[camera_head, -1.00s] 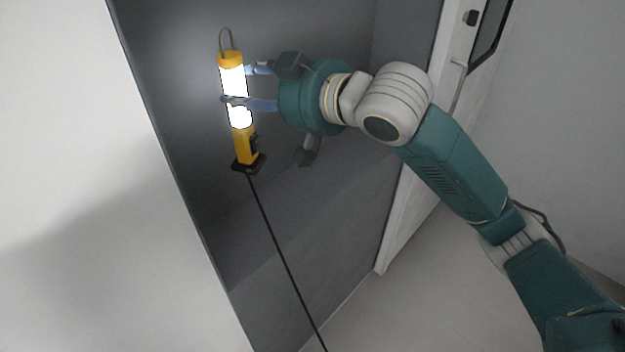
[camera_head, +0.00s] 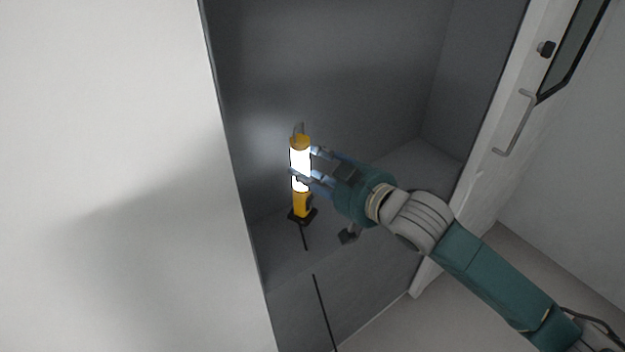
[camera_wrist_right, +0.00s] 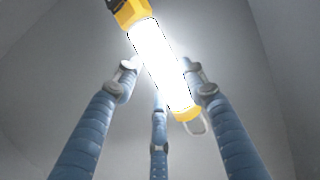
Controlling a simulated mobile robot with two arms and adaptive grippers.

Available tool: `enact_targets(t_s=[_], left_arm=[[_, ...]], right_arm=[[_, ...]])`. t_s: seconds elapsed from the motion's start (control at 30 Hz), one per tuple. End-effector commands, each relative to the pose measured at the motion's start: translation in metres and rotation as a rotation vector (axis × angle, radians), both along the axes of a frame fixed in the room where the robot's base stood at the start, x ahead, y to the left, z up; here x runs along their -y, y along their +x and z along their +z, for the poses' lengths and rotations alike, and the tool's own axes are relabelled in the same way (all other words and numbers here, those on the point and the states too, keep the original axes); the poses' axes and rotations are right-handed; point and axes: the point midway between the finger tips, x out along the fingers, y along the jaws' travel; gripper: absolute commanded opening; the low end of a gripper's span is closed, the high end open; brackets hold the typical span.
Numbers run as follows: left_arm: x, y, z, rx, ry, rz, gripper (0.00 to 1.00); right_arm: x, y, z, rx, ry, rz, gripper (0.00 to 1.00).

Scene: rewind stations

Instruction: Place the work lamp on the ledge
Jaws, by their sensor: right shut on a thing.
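The work lamp (camera_head: 301,204) is yellow with a lit white tube, a hook on top and a dark base. My right gripper (camera_head: 305,165) is shut around its lit tube and holds it upright in the recess, in the head view. In the right wrist view the lamp (camera_wrist_right: 160,65) lies slanted between the blue fingers of my right gripper (camera_wrist_right: 163,88). The grey ledge (camera_head: 285,258) is the flat floor of the recess. The lamp's base shows over it; I cannot tell whether they touch. My left gripper is not in view.
A white wall (camera_head: 110,130) bounds the recess on the left. A white door (camera_head: 510,130) with a bar handle stands open on the right. A black cable (camera_head: 322,305) runs from the lamp over the ledge's front. The ledge has free room right of the lamp.

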Motion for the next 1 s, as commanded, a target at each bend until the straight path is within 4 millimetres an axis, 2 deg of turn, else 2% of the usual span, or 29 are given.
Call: enact_targets(t_s=[0.23,0.5,0.53,0.6,1.0], left_arm=[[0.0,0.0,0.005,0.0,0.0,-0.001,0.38],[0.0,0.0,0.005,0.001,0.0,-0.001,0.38],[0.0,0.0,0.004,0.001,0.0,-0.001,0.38],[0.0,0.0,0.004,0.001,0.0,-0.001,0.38],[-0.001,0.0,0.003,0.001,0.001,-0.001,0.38]], right_arm=[[0.0,0.0,-0.033,-0.001,0.001,0.001,0.0],[0.0,0.0,-0.039,0.002,0.001,0.001,0.0],[0.0,-0.001,-0.041,-0.003,-0.002,0.0,0.45],[0.0,-0.001,-0.041,-0.004,-0.002,0.0,0.59],[0.004,-0.005,-0.04,-0.003,-0.001,0.0,0.61]])
